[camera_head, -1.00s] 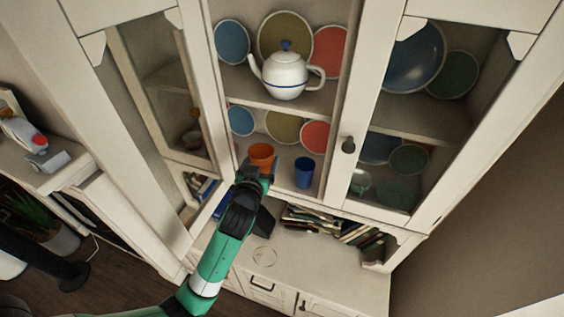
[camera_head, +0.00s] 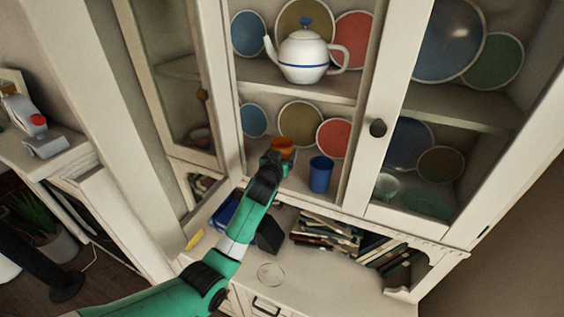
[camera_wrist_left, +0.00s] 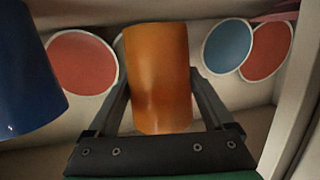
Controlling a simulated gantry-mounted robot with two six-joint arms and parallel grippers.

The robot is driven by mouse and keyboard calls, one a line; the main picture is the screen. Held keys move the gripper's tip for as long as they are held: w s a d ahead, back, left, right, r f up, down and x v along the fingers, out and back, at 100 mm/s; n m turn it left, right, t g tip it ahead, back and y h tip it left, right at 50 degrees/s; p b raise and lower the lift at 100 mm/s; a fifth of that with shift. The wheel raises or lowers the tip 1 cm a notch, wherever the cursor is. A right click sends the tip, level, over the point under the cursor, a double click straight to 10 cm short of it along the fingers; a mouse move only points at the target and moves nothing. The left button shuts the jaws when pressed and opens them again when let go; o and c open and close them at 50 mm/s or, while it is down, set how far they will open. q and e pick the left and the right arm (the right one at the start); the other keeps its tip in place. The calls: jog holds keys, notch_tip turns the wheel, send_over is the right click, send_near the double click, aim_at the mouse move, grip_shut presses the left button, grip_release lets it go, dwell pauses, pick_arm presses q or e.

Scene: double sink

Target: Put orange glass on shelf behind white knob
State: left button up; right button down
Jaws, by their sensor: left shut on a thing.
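The orange glass (camera_head: 282,144) is inside the open middle section of the white cabinet, on the lower level. My left gripper (camera_head: 272,160) is shut on it and hides its lower part in the head view. In the left wrist view the orange glass (camera_wrist_left: 158,75) stands between the two fingers. Whether its base touches the shelf (camera_head: 293,184) is hidden. A dark round knob (camera_head: 377,127) is on the right white door. A brownish knob (camera_head: 202,95) is on the left door. I see no clearly white knob. My right gripper is not in view.
A blue glass (camera_head: 320,175) stands just right of my gripper; it looms close in the left wrist view (camera_wrist_left: 28,75). Red, olive and blue plates lean behind. A white teapot (camera_head: 303,56) stands on the shelf above. Books (camera_head: 325,231) lie below. The right door covers more dishes.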

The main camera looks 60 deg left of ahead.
pick_arm(q)
notch_tip(320, 180, down, 3)
jog(key=shift+r, duration=0.1)
jog(key=o, duration=1.3)
jog(key=shift+o, duration=0.2)
jog(key=p+v, duration=0.2)
jog(key=v, duration=1)
jog(key=shift+s+r, duration=0.1)
